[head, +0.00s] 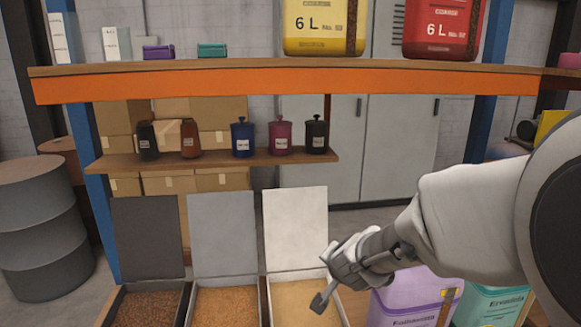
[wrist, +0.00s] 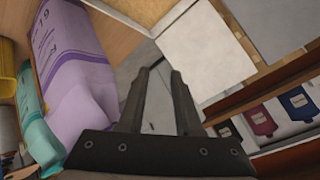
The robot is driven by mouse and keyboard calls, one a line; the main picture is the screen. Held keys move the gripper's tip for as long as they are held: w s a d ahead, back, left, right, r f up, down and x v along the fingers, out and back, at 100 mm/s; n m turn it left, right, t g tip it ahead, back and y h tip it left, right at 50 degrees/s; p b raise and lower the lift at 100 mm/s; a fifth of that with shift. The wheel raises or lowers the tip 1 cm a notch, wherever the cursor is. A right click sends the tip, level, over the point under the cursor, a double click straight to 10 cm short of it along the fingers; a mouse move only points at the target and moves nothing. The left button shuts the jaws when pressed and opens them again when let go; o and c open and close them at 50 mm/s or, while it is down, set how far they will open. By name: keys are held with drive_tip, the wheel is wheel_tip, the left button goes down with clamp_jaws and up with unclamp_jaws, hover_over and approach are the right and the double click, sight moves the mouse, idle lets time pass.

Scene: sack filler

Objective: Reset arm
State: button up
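My gripper (head: 322,297) hangs at the lower middle of the head view, in front of the right-hand bin with the white lid. In the wrist view my gripper (wrist: 161,72) shows two dark fingers standing apart, with nothing between them. My arm reaches in from the right of the head view, bent down toward the bins.
Three open bins hold brown (head: 145,306), tan (head: 228,306) and pale (head: 300,303) grain. A purple sack (head: 410,305) and teal sack (head: 487,306) stand to their right. An orange-edged shelf (head: 285,84) spans above; a lower shelf (head: 215,161) carries several canisters.

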drive_tip(key=s+r+n+g+y, duration=0.1)
drive_tip(key=s+r+n, duration=0.3)
drive_tip(key=s, duration=0.4)
drive_tip(key=s+r+n+g+y, duration=0.1)
drive_tip(key=s+r+n, duration=0.25)
drive_tip(key=s, duration=0.55)
drive_tip(key=s+d+n+g+h, duration=0.1)
drive_tip(key=s+d, duration=0.3)
drive_tip(key=s, duration=0.4)
drive_tip(key=shift+s+d+r+g+h+p, duration=0.15)
drive_tip(key=shift+d+r+g+h+p, duration=0.15)
drive_tip(key=shift+g+h+p, duration=0.15)
